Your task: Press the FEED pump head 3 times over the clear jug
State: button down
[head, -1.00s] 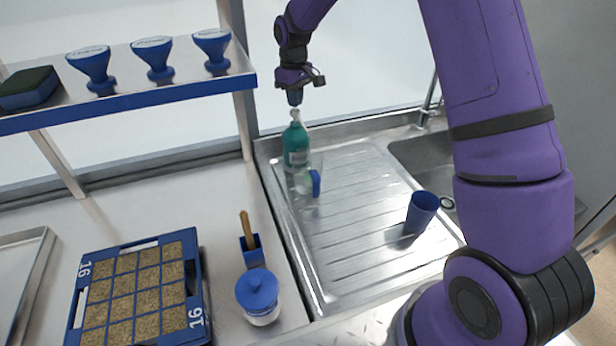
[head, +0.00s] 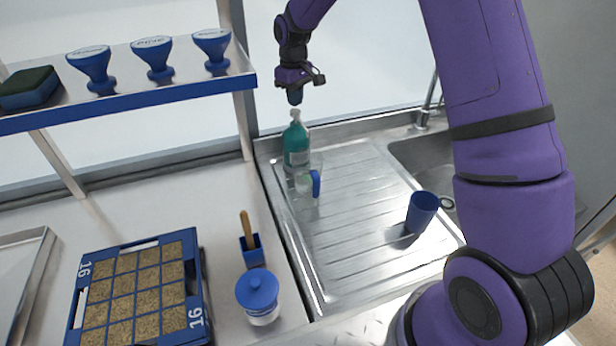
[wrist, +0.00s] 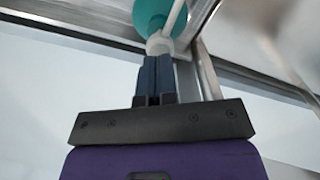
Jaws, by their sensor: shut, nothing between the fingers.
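The teal pump bottle (head: 297,146) stands upright at the back left of the metal drainboard, with a pale label too small to read. Its white pump head (head: 295,113) is on top. The clear jug (head: 305,184) with a blue handle stands just in front of the bottle. My gripper (head: 295,102) is shut and empty, pointing down right over the pump head. In the wrist view the closed blue fingers (wrist: 154,62) reach to the white pump head (wrist: 159,45), with the teal bottle (wrist: 152,12) beyond. I cannot tell whether they touch.
A blue cup (head: 421,212) stands on the drainboard (head: 350,235) at right, by the sink (head: 425,155). A seed tray (head: 140,290), a blue-lidded jar (head: 259,297) and a blue holder (head: 251,250) are on the left counter. A shelf (head: 130,98) with blue stampers is at upper left.

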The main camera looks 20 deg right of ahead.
aim_at(295, 110)
jog(key=shift+f, duration=1.55)
jog(key=shift+r, duration=1.85)
jog(key=shift+f, duration=0.2)
jog(key=shift+f, duration=1.65)
jog(key=shift+r, duration=1.85)
